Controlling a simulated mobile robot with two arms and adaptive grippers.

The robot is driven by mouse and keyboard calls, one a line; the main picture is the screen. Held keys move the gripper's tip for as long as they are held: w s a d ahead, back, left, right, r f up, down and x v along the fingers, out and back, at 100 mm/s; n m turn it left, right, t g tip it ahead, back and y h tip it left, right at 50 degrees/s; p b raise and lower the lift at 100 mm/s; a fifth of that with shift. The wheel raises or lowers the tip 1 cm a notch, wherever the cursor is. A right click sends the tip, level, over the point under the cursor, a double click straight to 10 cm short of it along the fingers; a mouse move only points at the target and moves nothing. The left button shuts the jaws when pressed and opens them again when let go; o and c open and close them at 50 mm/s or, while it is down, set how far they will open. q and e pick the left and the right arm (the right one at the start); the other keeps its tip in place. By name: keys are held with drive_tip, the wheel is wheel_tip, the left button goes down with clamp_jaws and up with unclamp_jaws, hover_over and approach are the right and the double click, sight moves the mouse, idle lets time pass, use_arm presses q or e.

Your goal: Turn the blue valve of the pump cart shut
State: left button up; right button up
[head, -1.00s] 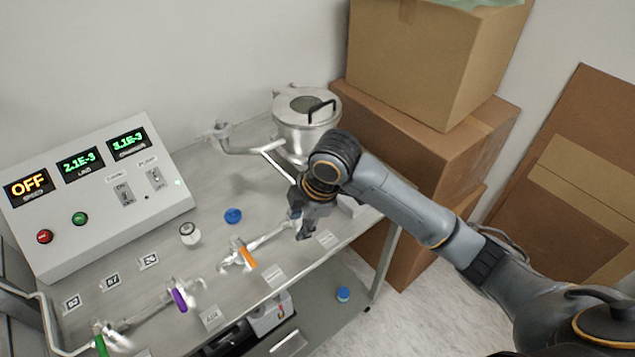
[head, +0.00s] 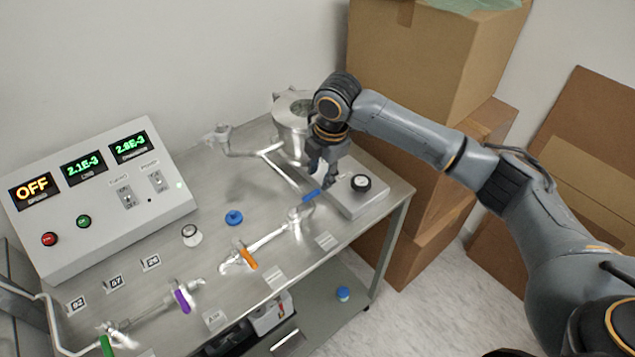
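The blue valve handle (head: 311,196) sits at the right end of the metal pipe line on the cart top. It slants up to the right, at an angle to the pipe (head: 268,238). My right gripper (head: 321,178) is just above and behind the handle in the picture. Its two dark fingers show apart with nothing visible between them; I cannot tell whether a fingertip touches the handle. The orange handle (head: 247,257), purple handle (head: 182,300) and green handle (head: 106,346) are further left along the pipework. My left gripper is out of view.
A control panel (head: 105,205) with lit displays stands at the left. A metal pot (head: 291,111) is behind my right gripper, and a box with a round gauge (head: 360,183) is to its right. Cardboard boxes (head: 425,70) stack beyond the cart. A blue cap (head: 234,217) lies on top.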

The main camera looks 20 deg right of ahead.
sight(316, 191)
drive_tip(key=f, duration=0.2)
drive_tip(key=w+f, duration=0.1)
drive_tip(key=f, duration=0.2)
drive_tip(key=shift+a+f+p, duration=0.2)
drive_tip(key=shift+f+p, duration=0.1)
drive_tip(key=shift+p, duration=0.1)
clamp_jaws()
